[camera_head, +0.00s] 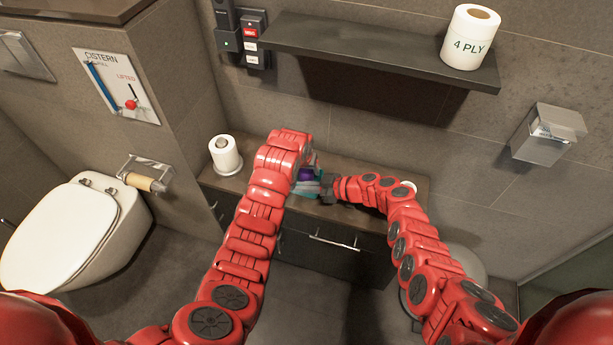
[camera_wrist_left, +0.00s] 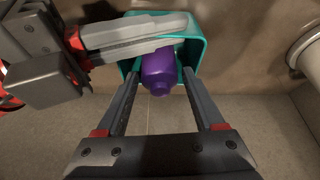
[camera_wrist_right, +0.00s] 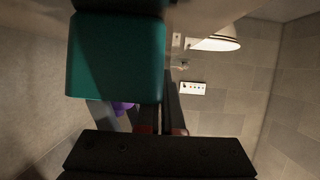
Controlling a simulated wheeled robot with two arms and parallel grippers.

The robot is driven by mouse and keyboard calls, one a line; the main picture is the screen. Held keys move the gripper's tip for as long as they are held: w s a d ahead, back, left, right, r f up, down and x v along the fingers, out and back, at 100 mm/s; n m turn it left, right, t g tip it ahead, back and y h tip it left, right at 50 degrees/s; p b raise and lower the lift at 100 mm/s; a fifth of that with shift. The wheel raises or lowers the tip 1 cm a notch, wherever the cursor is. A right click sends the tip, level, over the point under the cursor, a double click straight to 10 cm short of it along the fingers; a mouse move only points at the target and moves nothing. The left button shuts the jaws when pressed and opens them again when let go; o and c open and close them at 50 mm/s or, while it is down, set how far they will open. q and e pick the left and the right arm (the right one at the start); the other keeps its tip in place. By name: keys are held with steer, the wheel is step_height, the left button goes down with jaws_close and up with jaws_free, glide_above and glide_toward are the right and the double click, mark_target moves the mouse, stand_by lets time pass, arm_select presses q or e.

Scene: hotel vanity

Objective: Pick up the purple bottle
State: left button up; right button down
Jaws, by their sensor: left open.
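The purple bottle (camera_wrist_left: 159,72) lies tilted with its cap toward the camera in the left wrist view, partly inside a teal container (camera_wrist_left: 199,50). A bit of it shows as purple in the head view (camera_head: 305,175) and below the container in the right wrist view (camera_wrist_right: 124,106). My left gripper (camera_wrist_left: 160,76) is open, with one finger on each side of the bottle. My right gripper (camera_wrist_left: 186,32) reaches across the container's opening from the left, its two fingers close together. Whether they grip the container's wall is hidden. The teal container (camera_wrist_right: 115,60) fills the upper left of the right wrist view.
The counter (camera_head: 345,172) carries a toilet paper roll (camera_head: 225,155) at left. A white roll (camera_wrist_left: 308,55) stands right of the container in the left wrist view. A dark wall shelf (camera_head: 370,48) above holds another roll (camera_head: 470,38). The toilet (camera_head: 70,235) is at far left.

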arm_select(q)
steer(key=shift+w+f, duration=0.25)
steer(key=shift+f, duration=0.35)
jaws_close()
step_height(320, 180, up, 10)
stand_by(0.4)
arm_select(e)
steer(key=c, duration=1)
jaws_free()
